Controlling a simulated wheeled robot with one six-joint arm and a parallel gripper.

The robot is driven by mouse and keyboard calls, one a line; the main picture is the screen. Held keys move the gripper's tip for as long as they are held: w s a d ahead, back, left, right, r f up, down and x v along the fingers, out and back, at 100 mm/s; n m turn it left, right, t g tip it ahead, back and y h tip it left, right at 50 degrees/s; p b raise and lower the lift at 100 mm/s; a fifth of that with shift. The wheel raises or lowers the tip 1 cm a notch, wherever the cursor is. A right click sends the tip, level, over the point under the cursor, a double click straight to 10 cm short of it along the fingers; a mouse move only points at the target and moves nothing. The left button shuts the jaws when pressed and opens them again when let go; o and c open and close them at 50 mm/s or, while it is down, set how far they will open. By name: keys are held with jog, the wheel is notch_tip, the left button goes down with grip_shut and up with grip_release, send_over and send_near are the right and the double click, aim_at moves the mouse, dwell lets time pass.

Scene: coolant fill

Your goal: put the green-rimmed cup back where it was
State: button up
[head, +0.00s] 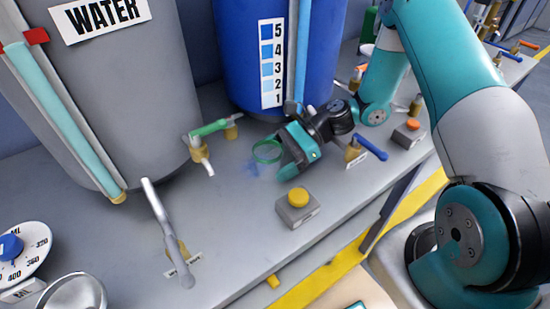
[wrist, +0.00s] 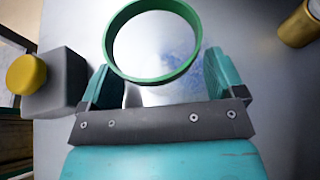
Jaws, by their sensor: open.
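The green-rimmed cup (head: 267,151) is on the grey bench in front of the blue tank, right of the green-handled tap (head: 209,128). It looks upright, but its base is hidden. My gripper (head: 280,156) is open at the cup, low over the bench. In the wrist view the cup (wrist: 152,45) lies between the two spread teal fingers of my gripper (wrist: 158,72), and its rim reaches beyond their tips. A gap shows on the right; on the left, I cannot tell if the finger touches. Its inside looks pale with a bluish patch.
A yellow button box (head: 298,207) stands in front of the gripper. A blue-handled tap (head: 368,148) is to the right. The grey WATER tank (head: 120,110) and the blue tank (head: 247,50) stand behind. A grey lever (head: 160,215) is at front left. A faint blue patch (head: 251,168) marks the bench.

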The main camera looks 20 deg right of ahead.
jog(key=shift+r, duration=0.2)
jog(key=v, duration=0.6)
jog(key=shift+d, duration=0.2)
jog(key=shift+d+r, duration=0.2)
jog(key=shift+d, duration=0.05)
jog(key=shift+r+n, duration=0.3)
jog(key=shift+r, duration=0.05)
jog(key=s+a+r+n+g+h, duration=0.1)
jog(key=s+a+r+n+h, duration=0.2)
jog(key=s+a+r+n, duration=0.25)
jog(key=s+a+r+n+g+h, duration=0.1)
jog(key=s+a+r+n+h, duration=0.2)
jog(key=r+n, duration=0.4)
jog(key=s+a+r+n+t+h, duration=0.2)
jog(key=s+r+n, duration=0.3)
jog(key=s+n, duration=0.5)
jog(key=shift+s+a+n+h, duration=0.35)
jog(key=shift+s+n+h, duration=0.05)
jog(key=shift+n+h, duration=0.3)
